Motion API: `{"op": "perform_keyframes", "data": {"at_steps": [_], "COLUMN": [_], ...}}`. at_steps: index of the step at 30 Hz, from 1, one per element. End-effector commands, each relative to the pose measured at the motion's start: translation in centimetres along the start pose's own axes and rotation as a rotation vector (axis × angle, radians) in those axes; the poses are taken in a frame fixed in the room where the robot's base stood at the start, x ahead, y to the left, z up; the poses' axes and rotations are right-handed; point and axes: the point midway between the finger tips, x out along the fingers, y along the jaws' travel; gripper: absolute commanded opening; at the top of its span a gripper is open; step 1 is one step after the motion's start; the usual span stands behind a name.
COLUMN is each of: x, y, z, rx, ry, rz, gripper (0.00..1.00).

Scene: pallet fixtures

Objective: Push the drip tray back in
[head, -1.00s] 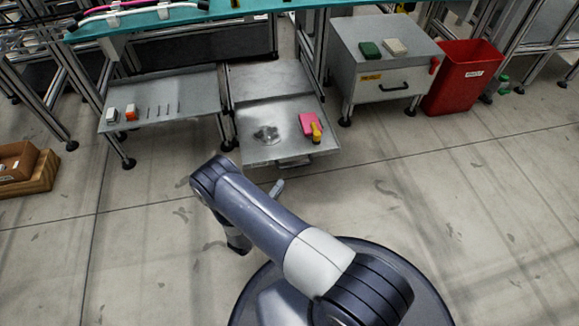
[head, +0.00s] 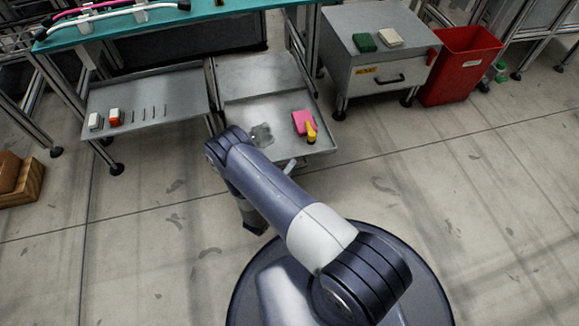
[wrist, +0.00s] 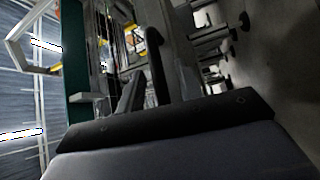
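The drip tray (head: 235,118) is a shallow grey metal tray sticking out from under the bench, below a flat metal plate (head: 255,74). A wet patch (head: 262,134) lies in it, with a pink cloth (head: 302,122) and a yellow bottle (head: 311,134) at its right side. My arm covers the tray's front left corner. In the head view my gripper is mostly hidden by the arm; a small light part shows near the tray's front edge. The wrist view shows two dark fingers (wrist: 144,55) with nothing clearly between them; their opening is unclear. Contact with the tray cannot be made out.
A shelf (head: 180,90) with two small boxes stands left of the tray, on legs. A grey drawer cabinet (head: 365,95) and a red bin (head: 458,68) stand to the right. The teal bench top (head: 215,18) is above. The floor in front is clear.

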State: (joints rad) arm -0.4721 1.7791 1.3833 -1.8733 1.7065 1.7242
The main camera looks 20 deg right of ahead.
Motion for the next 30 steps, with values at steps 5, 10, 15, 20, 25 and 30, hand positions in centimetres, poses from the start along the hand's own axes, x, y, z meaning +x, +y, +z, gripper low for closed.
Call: {"op": "perform_keyframes", "data": {"at_steps": [5,10,15,20,25,30], "x": [-0.01,-0.01,-0.01,-0.01,-0.02,-0.15], "y": [-0.01,-0.01,-0.01,-0.02,-0.02,0.02], "z": [0.00,-0.01,-0.02,-0.02,-0.02,0.09], "rx": [0.000,0.000,0.000,0.000,0.000,0.000], "ry": [0.000,0.000,0.000,0.000,0.000,0.000], "rz": [0.000,0.000,0.000,-0.001,-0.001,-0.001], "gripper": [0.23,0.09,0.00,0.00,0.00,0.00]}}
